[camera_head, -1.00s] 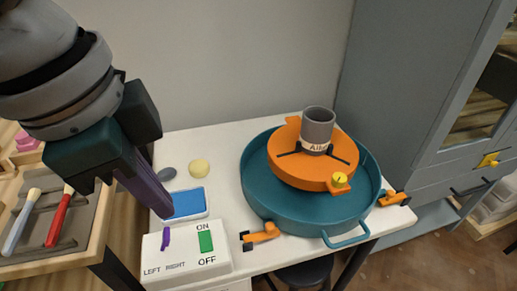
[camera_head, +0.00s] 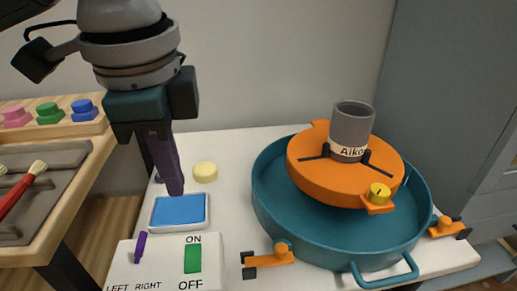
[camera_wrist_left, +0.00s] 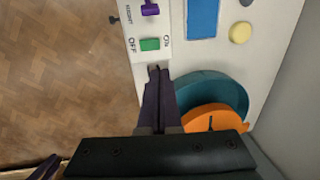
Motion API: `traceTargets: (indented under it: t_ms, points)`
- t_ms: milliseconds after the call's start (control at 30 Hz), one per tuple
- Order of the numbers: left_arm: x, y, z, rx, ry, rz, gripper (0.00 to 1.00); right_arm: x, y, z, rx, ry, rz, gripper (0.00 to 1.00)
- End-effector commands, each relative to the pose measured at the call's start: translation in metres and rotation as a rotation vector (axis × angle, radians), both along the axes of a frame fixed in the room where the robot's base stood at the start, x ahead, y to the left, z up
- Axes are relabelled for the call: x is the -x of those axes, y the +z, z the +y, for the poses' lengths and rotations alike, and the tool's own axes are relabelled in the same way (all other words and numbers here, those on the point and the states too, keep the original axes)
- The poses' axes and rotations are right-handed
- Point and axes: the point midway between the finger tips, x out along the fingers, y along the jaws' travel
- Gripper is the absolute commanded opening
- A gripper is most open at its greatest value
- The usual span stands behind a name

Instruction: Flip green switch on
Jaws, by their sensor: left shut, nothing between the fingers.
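The green switch (camera_head: 193,259) sits on a white control box (camera_head: 217,250) at the front of the white table, between the labels ON above and OFF below. It also shows in the left wrist view (camera_wrist_left: 149,44), just beyond my fingertips. A purple lever (camera_head: 141,247) stands on the same box, left of the green switch, by the LEFT RIGHT label. My left gripper (camera_head: 175,191) is shut and empty, pointing down. In the head view its tips appear over the blue pad, behind the box. It looks apart from the switch. My right gripper is not in view.
A blue pad (camera_head: 179,209) and a yellow sponge-like piece (camera_head: 205,172) lie behind the box. A teal basin (camera_head: 300,228) with an orange wheel head (camera_head: 325,183) and grey cup (camera_head: 352,127) stands to the right. A wooden bench (camera_head: 75,190) is at left.

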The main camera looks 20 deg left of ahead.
Motion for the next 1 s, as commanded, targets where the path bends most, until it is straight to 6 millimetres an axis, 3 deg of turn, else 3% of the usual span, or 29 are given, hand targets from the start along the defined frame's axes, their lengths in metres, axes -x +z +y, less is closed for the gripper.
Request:
traceTargets:
  t_ms: [167, 600, 800, 1000]
  points:
    - [-0.001, -0.024, 0.002, -0.001, 0.0, 0.006, 0.0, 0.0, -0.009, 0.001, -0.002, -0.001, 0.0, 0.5]
    - [-0.014, -0.113, 0.009, -0.001, 0.0, 0.003, 0.0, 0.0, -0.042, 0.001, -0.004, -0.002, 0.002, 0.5]
    - [-0.017, -0.133, 0.011, -0.002, -0.001, 0.001, 0.0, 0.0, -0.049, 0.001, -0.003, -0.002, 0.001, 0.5]
    - [-0.018, -0.137, 0.011, -0.001, -0.001, -0.001, 0.0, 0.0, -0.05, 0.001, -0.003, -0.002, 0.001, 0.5]
